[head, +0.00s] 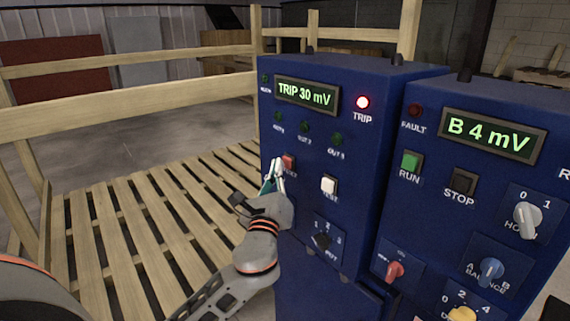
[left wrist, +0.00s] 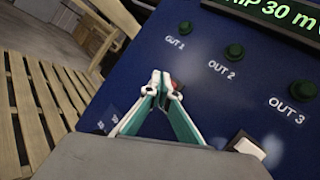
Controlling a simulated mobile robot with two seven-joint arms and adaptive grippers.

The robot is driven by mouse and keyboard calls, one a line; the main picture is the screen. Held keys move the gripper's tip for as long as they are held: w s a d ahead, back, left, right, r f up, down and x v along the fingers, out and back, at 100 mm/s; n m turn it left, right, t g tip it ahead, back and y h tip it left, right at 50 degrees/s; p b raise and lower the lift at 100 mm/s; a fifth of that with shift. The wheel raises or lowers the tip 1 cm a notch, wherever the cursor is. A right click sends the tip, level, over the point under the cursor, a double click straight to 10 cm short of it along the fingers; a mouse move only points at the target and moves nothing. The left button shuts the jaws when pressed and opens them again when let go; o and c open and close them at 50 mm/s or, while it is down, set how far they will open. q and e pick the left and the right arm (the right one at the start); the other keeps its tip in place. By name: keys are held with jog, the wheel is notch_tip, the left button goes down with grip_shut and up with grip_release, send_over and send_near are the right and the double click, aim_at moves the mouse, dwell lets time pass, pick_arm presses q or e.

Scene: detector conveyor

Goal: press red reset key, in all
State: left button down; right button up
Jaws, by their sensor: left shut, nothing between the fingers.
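The red reset key (head: 289,161) is a small square button on the left blue panel, left of the white test key (head: 329,185). I cannot tell whether the tips touch the key. The display (head: 307,95) reads "TRIP 30 mV" and the red TRIP lamp (head: 362,102) is lit. My right gripper is not in view.
A second blue cabinet at right has a display (head: 491,134) reading "B 4 mV", a green RUN key (head: 411,162), a dark STOP key (head: 463,182) and several knobs. A wooden slatted pallet (head: 130,215) and rails stand at left.

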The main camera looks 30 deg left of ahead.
pick_arm(q)
jog(key=shift+w+d, duration=0.2)
jog(key=shift+w, duration=0.25)
dwell(0.5)
jog(key=shift+s, duration=0.15)
jog(key=shift+s+a+p, duration=0.35)
jog(key=shift+s+p, duration=0.05)
jog(key=shift+s, duration=0.3)
jog(key=shift+s+a+p, duration=0.2)
jog(key=shift+s+a, duration=0.1)
jog(key=shift+s, duration=0.5)
jog(key=shift+s+a+p, duration=0.15)
jog(key=shift+s+a, duration=0.2)
jog(key=shift+s, duration=0.4)
jog(key=shift+s+a+p, duration=0.2)
jog(key=shift+s+a, duration=0.1)
jog(key=shift+s, duration=0.5)
